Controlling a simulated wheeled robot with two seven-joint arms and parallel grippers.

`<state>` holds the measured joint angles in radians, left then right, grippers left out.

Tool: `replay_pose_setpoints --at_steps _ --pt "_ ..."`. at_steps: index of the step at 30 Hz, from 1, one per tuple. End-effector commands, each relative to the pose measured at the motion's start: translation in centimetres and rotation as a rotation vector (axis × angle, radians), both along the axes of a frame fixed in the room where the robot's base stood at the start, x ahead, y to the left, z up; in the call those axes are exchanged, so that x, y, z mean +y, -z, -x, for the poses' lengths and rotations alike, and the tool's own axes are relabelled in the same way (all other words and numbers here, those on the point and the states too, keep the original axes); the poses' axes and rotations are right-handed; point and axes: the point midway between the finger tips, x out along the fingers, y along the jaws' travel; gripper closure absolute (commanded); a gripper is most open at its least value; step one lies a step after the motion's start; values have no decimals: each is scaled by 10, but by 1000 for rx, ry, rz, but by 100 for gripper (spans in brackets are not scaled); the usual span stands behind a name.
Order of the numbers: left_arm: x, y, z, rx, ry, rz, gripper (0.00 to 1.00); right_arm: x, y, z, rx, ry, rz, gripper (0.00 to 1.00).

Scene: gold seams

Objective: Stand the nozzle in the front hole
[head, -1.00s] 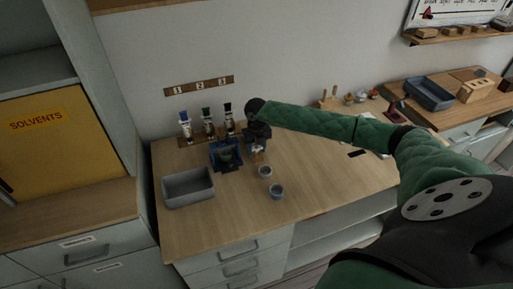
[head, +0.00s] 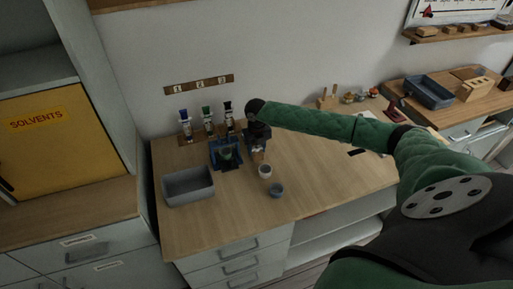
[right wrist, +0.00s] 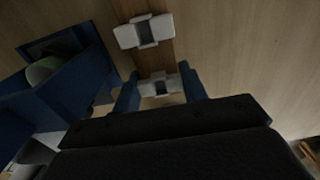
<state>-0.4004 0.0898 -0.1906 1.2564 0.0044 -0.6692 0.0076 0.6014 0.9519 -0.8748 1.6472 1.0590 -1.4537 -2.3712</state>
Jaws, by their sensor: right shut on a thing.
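My right gripper (head: 257,147) is low over the desk, beside the blue holder. In the right wrist view its two blue fingers (right wrist: 161,88) are closed on a small pale piece with a grey middle, which I take to be the nozzle (right wrist: 158,88). Dark gripper parts cover its near side. A similar white piece with a dark middle (right wrist: 145,31) sits just beyond it, on a brown strip (right wrist: 153,58). I cannot make out the front hole, or whether the nozzle touches anything below. My left gripper is not in view.
The blue holder (head: 228,163) with a greenish bowl stands close at left, also in the wrist view (right wrist: 75,92). A white cup (head: 265,171) and a blue-grey cup (head: 277,190) stand in front. A grey bin (head: 188,187) is left; several tubes (head: 208,122) stand behind.

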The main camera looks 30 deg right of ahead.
Motion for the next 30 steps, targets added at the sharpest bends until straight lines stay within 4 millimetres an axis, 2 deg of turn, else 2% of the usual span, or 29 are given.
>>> replay_pose_setpoints --at_steps 12,13,16,30 --pt "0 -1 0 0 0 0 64 0 1 0 0 0 0 70" --pt "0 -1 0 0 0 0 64 0 1 0 0 0 0 52" --pt "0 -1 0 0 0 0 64 0 1 0 0 0 0 32" --pt "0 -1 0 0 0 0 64 0 1 0 0 0 0 32"
